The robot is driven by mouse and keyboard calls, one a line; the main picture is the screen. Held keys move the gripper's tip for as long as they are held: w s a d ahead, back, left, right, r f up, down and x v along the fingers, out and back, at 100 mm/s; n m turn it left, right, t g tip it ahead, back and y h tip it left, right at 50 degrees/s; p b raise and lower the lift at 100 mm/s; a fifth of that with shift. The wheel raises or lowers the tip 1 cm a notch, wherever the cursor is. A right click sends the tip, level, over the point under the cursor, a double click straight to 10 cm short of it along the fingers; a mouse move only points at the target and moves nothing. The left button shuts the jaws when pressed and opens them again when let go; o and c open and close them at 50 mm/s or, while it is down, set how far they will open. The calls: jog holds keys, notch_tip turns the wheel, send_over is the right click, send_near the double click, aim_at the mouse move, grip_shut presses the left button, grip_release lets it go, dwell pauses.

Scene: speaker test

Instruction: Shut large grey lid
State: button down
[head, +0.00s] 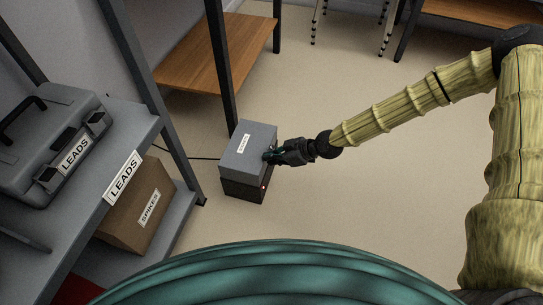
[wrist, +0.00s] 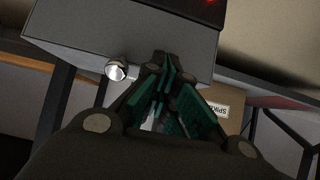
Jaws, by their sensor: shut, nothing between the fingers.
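The large grey lid (head: 250,142) tops a box with a dark base (head: 243,190) standing on the floor. The lid sits down over the base; I cannot tell whether a thin gap is left. It carries a small white label. My gripper (head: 270,155) is shut and empty at the lid's right side, close to it or touching; I cannot tell which. In the wrist view, the shut fingertips (wrist: 161,64) are in front of the lid's grey side (wrist: 75,27), beside a round silver knob (wrist: 121,70). The fingers hide part of that side.
A grey shelf at left holds a grey case (head: 45,150) labelled LEADS, with a cardboard box (head: 137,210) labelled SPIKES below. A shelf post (head: 220,70) stands just behind the lidded box. A cable runs to the box from the left. The floor to the right is clear.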

dwell(0.4)
notch_tip(320, 180, up, 4)
jog(key=p, duration=0.3)
jog(key=s+d+f+p, duration=0.1)
jog(key=s+d+f, duration=0.2)
jog(key=d, duration=0.5)
jog(key=shift+s+d+f, duration=0.15)
jog(key=shift+s+d, duration=0.05)
jog(key=shift+d, duration=0.15)
